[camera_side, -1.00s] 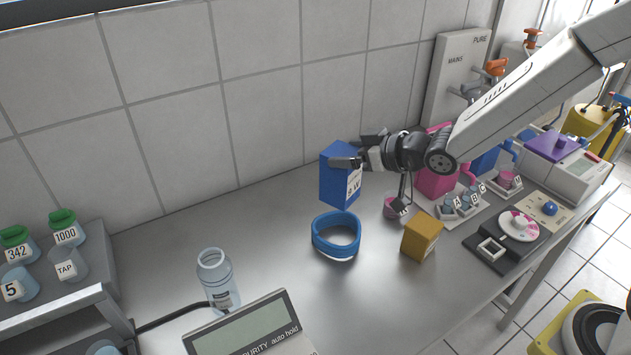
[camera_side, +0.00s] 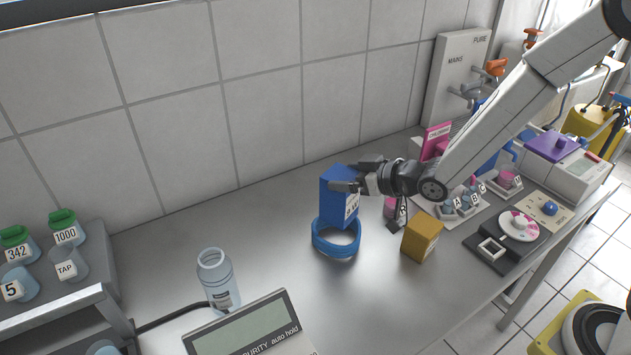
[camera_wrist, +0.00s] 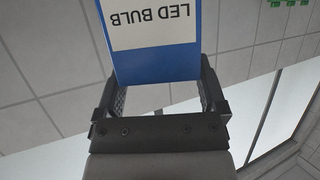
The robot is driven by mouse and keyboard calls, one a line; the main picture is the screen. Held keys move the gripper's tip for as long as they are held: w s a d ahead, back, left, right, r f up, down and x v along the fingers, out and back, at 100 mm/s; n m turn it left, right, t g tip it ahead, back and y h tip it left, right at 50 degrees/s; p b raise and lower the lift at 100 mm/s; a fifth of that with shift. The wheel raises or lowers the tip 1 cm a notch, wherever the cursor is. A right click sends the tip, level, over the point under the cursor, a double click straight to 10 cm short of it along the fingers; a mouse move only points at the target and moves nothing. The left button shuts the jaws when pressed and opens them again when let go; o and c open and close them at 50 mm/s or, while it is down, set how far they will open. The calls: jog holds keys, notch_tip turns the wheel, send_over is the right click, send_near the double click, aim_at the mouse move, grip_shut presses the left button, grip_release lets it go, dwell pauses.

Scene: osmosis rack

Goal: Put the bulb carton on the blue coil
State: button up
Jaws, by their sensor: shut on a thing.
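The bulb carton (camera_side: 338,195) is a blue upright box with a white label. In the wrist view the carton (camera_wrist: 156,62) shows "LED BULB" upside down between the two fingers. My gripper (camera_side: 350,178) is shut on the carton's upper part, reaching in from the right. The blue coil (camera_side: 334,245) is a ring lying flat on the bench. The carton's lower end is at the coil's far rim in the side view and hides part of it. I cannot tell whether the two touch.
A mustard box (camera_side: 421,237) stands right of the coil. A clear bottle (camera_side: 217,280) stands to the left, behind a display panel (camera_side: 246,328). Labelled cups (camera_side: 470,197) and a balance-like device (camera_side: 505,235) are at the right.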

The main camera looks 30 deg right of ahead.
jog(key=shift+f, duration=1.25)
jog(key=shift+f, duration=0.15)
jog(key=o, duration=1.3)
jog(key=shift+o, duration=0.2)
jog(key=shift+s+d+r, duration=0.2)
jog(key=shift+s+r, duration=0.15)
jog(key=shift+s, duration=0.05)
jog(key=v, duration=0.6)
jog(key=shift+s, duration=0.25)
jog(key=shift+d, duration=0.15)
